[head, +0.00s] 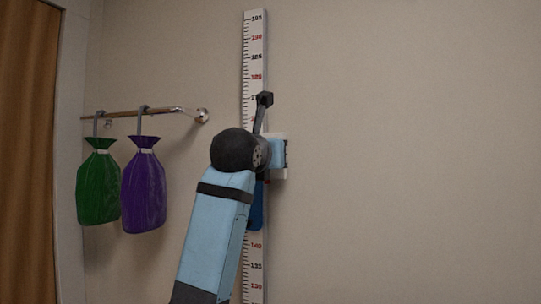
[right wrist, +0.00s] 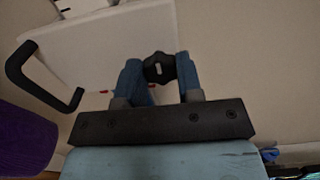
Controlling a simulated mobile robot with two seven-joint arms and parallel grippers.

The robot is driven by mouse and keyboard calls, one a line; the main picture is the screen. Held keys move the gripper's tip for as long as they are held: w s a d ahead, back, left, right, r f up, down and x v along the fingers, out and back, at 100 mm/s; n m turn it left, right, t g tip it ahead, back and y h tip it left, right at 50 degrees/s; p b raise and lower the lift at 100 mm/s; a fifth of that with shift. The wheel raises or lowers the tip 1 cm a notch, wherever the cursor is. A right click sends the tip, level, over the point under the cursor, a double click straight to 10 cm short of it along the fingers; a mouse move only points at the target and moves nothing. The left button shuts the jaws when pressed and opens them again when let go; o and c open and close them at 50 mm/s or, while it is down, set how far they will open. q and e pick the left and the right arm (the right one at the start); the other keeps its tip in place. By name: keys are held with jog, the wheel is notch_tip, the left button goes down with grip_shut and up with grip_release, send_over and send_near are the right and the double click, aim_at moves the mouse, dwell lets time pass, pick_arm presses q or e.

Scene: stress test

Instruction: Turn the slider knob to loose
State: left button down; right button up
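A tall white height ruler (head: 254,45) stands upright on the wall in the head view, with black and red numbers. Its white slider plate (right wrist: 110,45) fills the upper part of the right wrist view and shows partly behind my arm in the head view (head: 280,173). A black lobed knob (right wrist: 159,67) sits between the two blue fingers of my right gripper (right wrist: 160,75). The fingers close snugly on both sides of it, so the gripper appears shut on the knob. In the head view my arm hides the knob and fingertips. My left gripper is not in view.
A black bent handle (right wrist: 45,75) sticks out left of the knob in the right wrist view. Green (head: 98,185) and purple (head: 144,190) bags hang from a metal rail (head: 150,111) on the left. A brown curtain (head: 28,150) is far left. The wall right is bare.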

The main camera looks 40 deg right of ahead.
jog(key=shift+n, duration=0.4)
jog(key=shift+w+a+f+n+p, duration=0.1)
jog(key=shift+n+p, duration=0.6)
jog(key=shift+n, duration=3.6)
jog(key=shift+w+n+p, duration=0.1)
jog(key=shift+n+p, duration=0.6)
jog(key=shift+n, duration=3.6)
jog(key=o, duration=0.9)
